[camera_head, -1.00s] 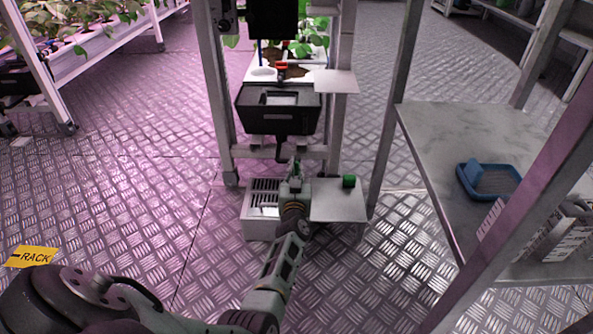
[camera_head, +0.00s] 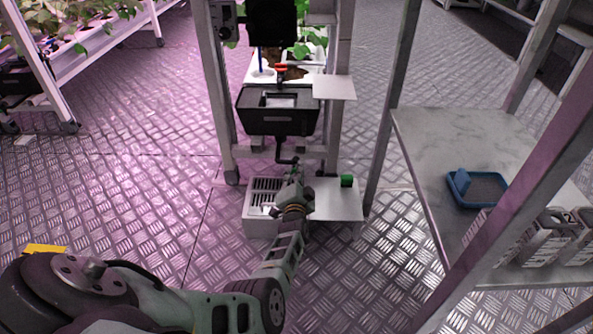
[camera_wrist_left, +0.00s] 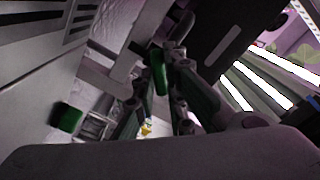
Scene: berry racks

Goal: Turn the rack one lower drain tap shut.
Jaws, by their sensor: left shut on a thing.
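The lower drain tap hangs on the dark outlet pipe (camera_head: 281,147) under the black tank (camera_head: 277,108) of the rack in the middle of the head view. My left gripper (camera_head: 294,170) is at the low end of this pipe, above the grey base box. In the left wrist view the fingers of my left gripper (camera_wrist_left: 158,90) close around a slim green tap handle (camera_wrist_left: 159,72) beside the dark pipe. The handle's exact angle is hard to tell. The gripper hides the tap in the head view. My right gripper is not in view.
A vented grey box (camera_head: 262,224) and a small plate with a green block (camera_head: 347,181) lie below the tap. A red-handled part (camera_head: 281,68) sits above the tank. Rack posts flank it. A metal table (camera_head: 425,150) with a blue tray (camera_head: 461,184) stands at right.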

